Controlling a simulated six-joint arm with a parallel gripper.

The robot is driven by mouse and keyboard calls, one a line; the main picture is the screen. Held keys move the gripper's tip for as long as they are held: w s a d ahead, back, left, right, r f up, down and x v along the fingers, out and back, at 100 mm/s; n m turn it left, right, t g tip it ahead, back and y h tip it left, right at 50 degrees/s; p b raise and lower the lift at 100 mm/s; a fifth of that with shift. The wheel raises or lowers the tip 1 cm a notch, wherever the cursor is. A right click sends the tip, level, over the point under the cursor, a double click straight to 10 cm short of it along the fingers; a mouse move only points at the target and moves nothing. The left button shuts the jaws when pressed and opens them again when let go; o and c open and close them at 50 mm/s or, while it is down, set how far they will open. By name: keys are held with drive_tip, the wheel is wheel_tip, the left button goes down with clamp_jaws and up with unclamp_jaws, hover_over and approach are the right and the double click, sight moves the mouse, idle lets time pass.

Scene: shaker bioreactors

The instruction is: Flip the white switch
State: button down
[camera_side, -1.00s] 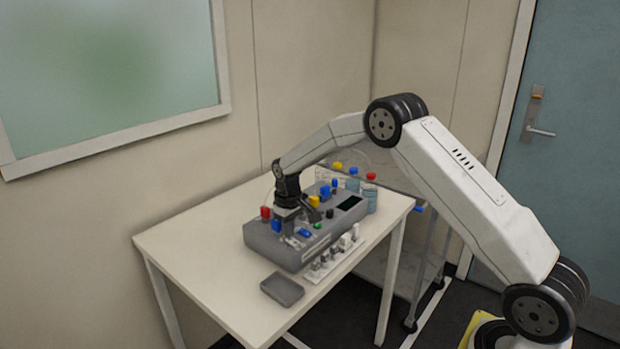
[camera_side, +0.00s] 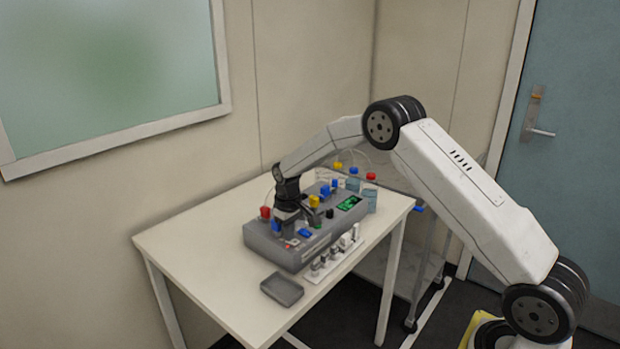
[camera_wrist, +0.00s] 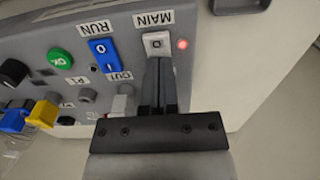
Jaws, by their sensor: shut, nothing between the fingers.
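The white switch (camera_wrist: 157,41) sits on the front of the grey bioreactor unit, under an upside-down MAIN label. A small red light (camera_wrist: 183,44) glows beside it. My gripper (camera_wrist: 158,62) is shut and empty, with its fingertips right at the switch's lower edge in the wrist view. Whether they touch it I cannot tell. In the side view my gripper (camera_side: 289,228) is low over the left part of the grey unit (camera_side: 275,250), and it hides the switch there.
A blue RUN rocker (camera_wrist: 103,54), a green button (camera_wrist: 60,58) and several knobs lie left of the switch in the wrist view. A grey tray (camera_side: 282,289) and a white rack (camera_side: 333,260) stand before the unit. Bottles (camera_side: 370,190) stand behind it. The table's left part is clear.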

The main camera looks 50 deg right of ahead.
drive_tip(key=shift+r, duration=3.5)
drive_tip(key=shift+s, duration=0.1)
drive_tip(key=shift+s+a+r, duration=0.2)
drive_tip(key=shift+s+a, duration=0.15)
drive_tip(key=s+a+t, duration=0.1)
drive_tip(key=s+a, duration=0.3)
drive_tip(key=s, duration=0.9)
drive_tip(key=s+a+t, duration=0.1)
drive_tip(key=s+a, duration=0.4)
drive_tip(key=s, duration=0.8)
drive_tip(key=shift+a+r+t, duration=0.15)
drive_tip(key=shift+t, duration=0.15)
drive_tip(key=c, duration=1.3)
unclamp_jaws()
